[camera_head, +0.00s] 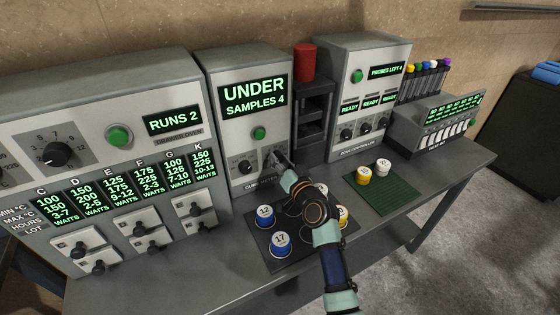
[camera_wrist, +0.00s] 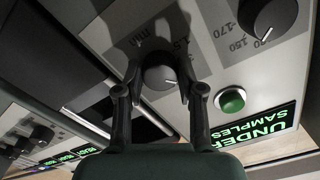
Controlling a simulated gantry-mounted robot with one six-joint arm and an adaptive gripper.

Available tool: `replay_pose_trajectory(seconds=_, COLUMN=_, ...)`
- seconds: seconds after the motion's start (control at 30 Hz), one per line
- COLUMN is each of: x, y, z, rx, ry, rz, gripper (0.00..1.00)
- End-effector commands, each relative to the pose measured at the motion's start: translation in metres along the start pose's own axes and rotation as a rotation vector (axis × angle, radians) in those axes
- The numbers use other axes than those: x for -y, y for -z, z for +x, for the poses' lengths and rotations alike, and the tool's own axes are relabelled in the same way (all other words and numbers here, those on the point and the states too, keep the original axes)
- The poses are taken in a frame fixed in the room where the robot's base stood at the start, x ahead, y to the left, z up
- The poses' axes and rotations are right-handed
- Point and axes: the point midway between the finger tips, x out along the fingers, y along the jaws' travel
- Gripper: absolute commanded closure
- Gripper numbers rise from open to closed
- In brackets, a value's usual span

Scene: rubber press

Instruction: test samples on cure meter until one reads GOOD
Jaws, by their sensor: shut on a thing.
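The cure meter (camera_head: 222,130) stands mid-bench; its display (camera_head: 254,96) reads UNDER, SAMPLES 4. Below are a green button (camera_head: 259,133) and a left knob (camera_head: 245,167). My gripper (camera_head: 279,159) is at the meter's lower right front. In the wrist view, upside down, my gripper (camera_wrist: 161,88) is shut on a small grey knob (camera_wrist: 158,72) with a printed scale around it. Blue-bodied samples 12 (camera_head: 265,215) and 17 (camera_head: 281,243) stand on a dark mat (camera_head: 265,262); a yellow one (camera_head: 342,214) shows beside my arm. My arm hides part of the mat.
A green mat (camera_head: 392,195) holds a yellow-bodied (camera_head: 363,175) and a white (camera_head: 382,167) sample. A drawer oven (camera_head: 60,110) reading RUNS 2 is left. A dark rack with a red cylinder (camera_head: 304,62), and a controller (camera_head: 338,60) reading PROBES LEFT 4, stand right.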

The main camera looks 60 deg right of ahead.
Motion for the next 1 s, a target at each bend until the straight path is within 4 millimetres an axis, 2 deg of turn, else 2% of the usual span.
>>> replay_pose_trajectory(seconds=0.3, x=0.000, y=0.000, z=0.000, rx=-0.001, ry=0.000, rz=0.002, gripper=0.97)
replay_pose_trajectory(seconds=0.33, x=0.000, y=0.000, z=0.000, rx=-0.001, ry=0.000, rz=0.002, gripper=0.61)
replay_pose_trajectory(seconds=0.47, x=0.000, y=0.000, z=0.000, rx=-0.001, ry=0.000, rz=0.002, gripper=0.39)
replay_pose_trajectory(seconds=0.83, x=-0.001, y=0.000, z=-0.004, rx=0.000, ry=0.000, rz=0.001, gripper=0.37)
replay_pose_trajectory(seconds=1.0, x=-0.001, y=-0.001, z=-0.034, rx=0.000, ry=-0.001, rz=0.001, gripper=0.37)
